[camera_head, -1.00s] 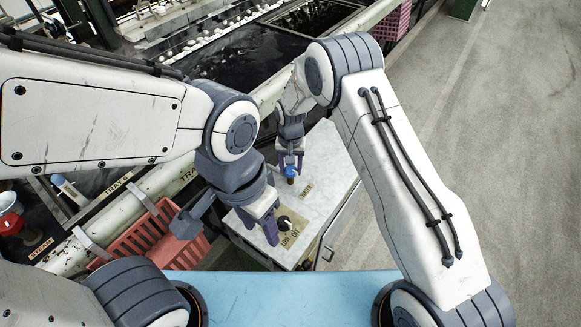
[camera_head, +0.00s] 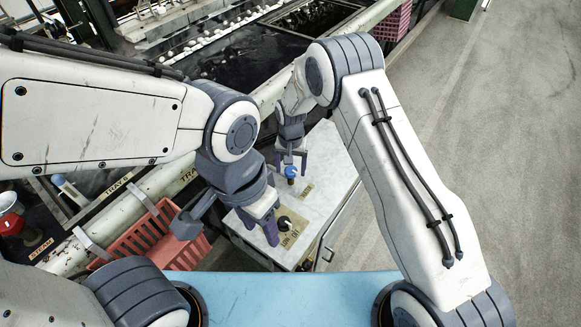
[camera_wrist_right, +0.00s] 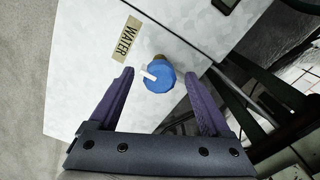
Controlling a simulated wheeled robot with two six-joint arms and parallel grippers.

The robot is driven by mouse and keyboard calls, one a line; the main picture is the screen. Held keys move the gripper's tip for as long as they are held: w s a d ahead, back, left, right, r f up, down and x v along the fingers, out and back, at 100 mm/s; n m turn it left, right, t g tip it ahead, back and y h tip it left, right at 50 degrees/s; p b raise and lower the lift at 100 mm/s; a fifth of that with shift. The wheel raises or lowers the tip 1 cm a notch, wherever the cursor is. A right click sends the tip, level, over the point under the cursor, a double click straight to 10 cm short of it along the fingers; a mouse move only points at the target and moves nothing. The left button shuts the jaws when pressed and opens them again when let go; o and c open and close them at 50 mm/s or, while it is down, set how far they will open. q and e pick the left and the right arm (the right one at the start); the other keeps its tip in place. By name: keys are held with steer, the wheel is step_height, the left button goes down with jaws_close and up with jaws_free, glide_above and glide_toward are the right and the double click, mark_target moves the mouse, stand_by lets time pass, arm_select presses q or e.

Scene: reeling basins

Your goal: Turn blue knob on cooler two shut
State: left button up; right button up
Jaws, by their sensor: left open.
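The blue knob (camera_head: 291,171) stands on top of a pale grey cabinet (camera_head: 325,160). The wrist view shows the blue knob (camera_wrist_right: 160,80) from above, its white mark pointing to the upper left, beside a WATER label (camera_wrist_right: 126,38). My right gripper (camera_head: 291,164) is open at the blue knob. In the wrist view its purple fingertips (camera_wrist_right: 158,75) stand on either side of the knob, with gaps. My left gripper (camera_head: 258,226) is open over the cabinet's near end, left of a black knob (camera_head: 284,223). No cooler number is readable.
A printed plate (camera_head: 292,236) lies by the black knob. A red crate (camera_head: 150,240) stands left of the cabinet. A long pipe rail and a dark basin (camera_head: 255,60) run behind. Open floor (camera_head: 510,150) lies to the right.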

mark_target(291, 170)
step_height(291, 170, up, 10)
steer(key=shift+r, duration=0.25)
stand_by(0.3)
stand_by(0.3)
steer(key=s+r+n+p, duration=0.3)
steer(key=s+r+n, duration=0.2)
steer(key=s+r, duration=1.15)
steer(key=s+d+r+n+p, duration=0.1)
steer(key=s+d+r+n, duration=0.1)
steer(key=s, duration=0.5)
steer(key=s+d+r+n+y+p, duration=0.1)
steer(key=s+d+r+n, duration=0.1)
steer(key=s, duration=0.6)
steer(key=shift+s+d, duration=0.15)
steer(key=shift+s, duration=0.05)
steer(key=shift+r, duration=0.1)
